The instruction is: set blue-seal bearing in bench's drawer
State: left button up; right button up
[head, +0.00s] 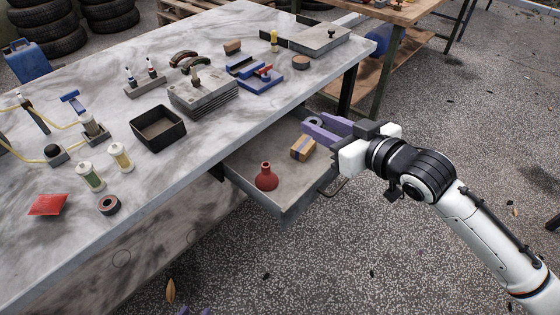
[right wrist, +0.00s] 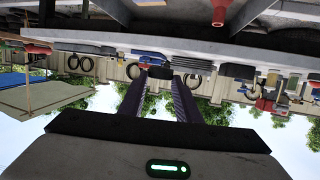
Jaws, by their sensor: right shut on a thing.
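My right gripper (head: 318,127) is shut on a grey ring-shaped bearing (head: 315,123), held at its purple fingertips. The bearing is over or just beyond the far right part of the drawer; its exact height is unclear. In the right wrist view, it is a small dark shape (right wrist: 159,73) between the fingertips (right wrist: 158,84). Its seal colour cannot be made out. The bench's drawer (head: 284,212) is pulled out and holds other things. Only the purple tips of my left gripper (head: 195,311) show at the bottom edge, apart, with nothing seen between them.
In the drawer stand a red flask-like thing (head: 266,178) and a taped cardboard box (head: 303,148). Drawer floor is free around them. On the bench (head: 190,175) lie a red-centred dark ring (head: 109,204), a black bin (head: 158,128) and a stack of grey plates (head: 203,92).

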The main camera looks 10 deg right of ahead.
jog(key=f, duration=0.3)
jog(key=f+b, duration=0.1)
jog(key=f, duration=0.3)
jog(key=f+b, duration=0.1)
jog(key=f, duration=0.2)
jog(key=shift+w+a+f, duration=0.1)
jog(key=shift+a+f, duration=0.15)
jog(key=shift+a, duration=0.05)
jog(key=shift+f, duration=0.1)
